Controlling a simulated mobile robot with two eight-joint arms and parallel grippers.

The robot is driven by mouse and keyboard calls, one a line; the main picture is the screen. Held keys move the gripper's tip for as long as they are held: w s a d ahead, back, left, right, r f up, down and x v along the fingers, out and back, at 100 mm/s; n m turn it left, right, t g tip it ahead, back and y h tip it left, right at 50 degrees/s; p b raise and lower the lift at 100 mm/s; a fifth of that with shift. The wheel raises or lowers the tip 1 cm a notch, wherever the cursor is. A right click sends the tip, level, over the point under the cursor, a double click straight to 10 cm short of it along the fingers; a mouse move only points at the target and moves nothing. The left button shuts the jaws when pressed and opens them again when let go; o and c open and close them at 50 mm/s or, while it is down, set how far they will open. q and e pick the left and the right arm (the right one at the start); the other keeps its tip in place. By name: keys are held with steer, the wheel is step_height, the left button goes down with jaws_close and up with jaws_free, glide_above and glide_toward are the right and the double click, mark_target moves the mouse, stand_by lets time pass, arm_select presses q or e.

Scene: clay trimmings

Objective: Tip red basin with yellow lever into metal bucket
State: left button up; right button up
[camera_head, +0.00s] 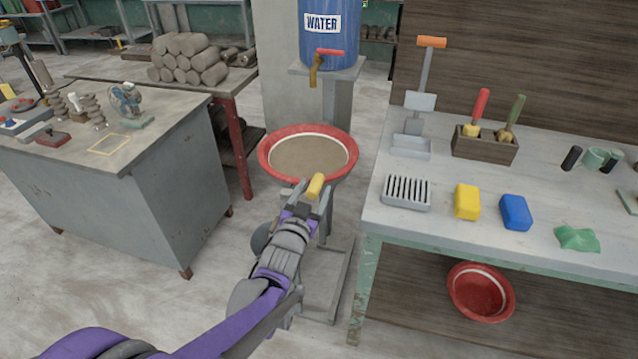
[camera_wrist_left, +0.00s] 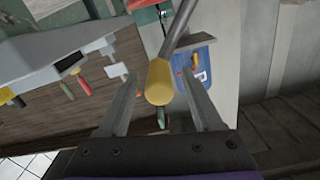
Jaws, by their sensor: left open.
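The red basin (camera_head: 266,152) sits on a grey stand below the water tap, roughly level and full of a brownish-grey surface. Its yellow lever (camera_head: 316,186) points from the stand's front toward me. My left gripper (camera_head: 313,194) is at the lever, with its fingers open on either side of the yellow handle. In the left wrist view the yellow handle (camera_wrist_left: 159,82) lies between the two open fingers (camera_wrist_left: 160,77), with a visible gap on each side. I cannot make out the metal bucket clearly; my left arm covers part of the floor by the stand. My right gripper is not in view.
A blue water barrel (camera_head: 330,30) with a tap (camera_head: 318,66) stands behind the basin. A workbench (camera_head: 440,232) with sponges and tools is at the right, another red basin (camera_head: 481,292) beneath it. A grey cabinet (camera_head: 160,190) is at the left. Floor between is open.

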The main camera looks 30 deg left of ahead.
mark_target(317, 182)
arm_select(q)
steer(key=shift+x, duration=1.7)
jaws_close()
